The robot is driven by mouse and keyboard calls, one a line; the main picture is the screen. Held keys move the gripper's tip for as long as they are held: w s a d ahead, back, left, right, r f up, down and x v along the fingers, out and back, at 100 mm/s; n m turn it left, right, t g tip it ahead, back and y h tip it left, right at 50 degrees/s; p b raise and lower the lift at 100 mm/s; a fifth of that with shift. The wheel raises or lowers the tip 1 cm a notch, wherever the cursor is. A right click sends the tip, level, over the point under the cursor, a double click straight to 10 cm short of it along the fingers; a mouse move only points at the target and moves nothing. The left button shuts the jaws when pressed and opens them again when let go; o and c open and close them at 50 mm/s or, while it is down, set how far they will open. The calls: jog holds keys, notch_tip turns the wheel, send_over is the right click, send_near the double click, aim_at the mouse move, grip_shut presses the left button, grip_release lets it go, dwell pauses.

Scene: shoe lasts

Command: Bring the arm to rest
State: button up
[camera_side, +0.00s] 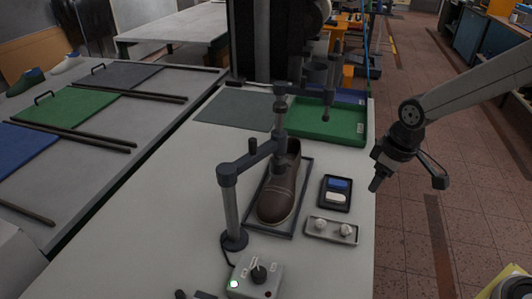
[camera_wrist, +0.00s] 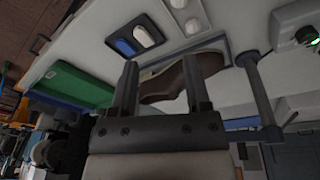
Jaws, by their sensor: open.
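My gripper (camera_side: 408,183) is at the right in the side view, out past the table's right edge and above the tiled floor. Its two fingers are spread apart with nothing between them; the open fingers also show in the wrist view (camera_wrist: 162,88). A brown shoe (camera_side: 279,188) stands in a dark-rimmed tray (camera_side: 304,188) on the table, under a jointed grey post clamp (camera_side: 228,190). The shoe appears in the wrist view (camera_wrist: 168,82), partly hidden behind my fingers. My gripper is well apart from the shoe.
A small black tray with a blue and a white piece (camera_side: 336,193), a plate with two white knobs (camera_side: 331,230), a control box (camera_side: 255,278) and a green tray (camera_side: 330,120) are on the table. The space around my gripper looks clear.

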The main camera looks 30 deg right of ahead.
jog(key=s+d+f+m, duration=0.2)
jog(key=s+f+m, duration=0.1)
jog(key=s, duration=0.3)
jog(key=shift+d+m, duration=0.2)
jog(key=shift+m, duration=0.2)
jog(key=shift+f, duration=0.1)
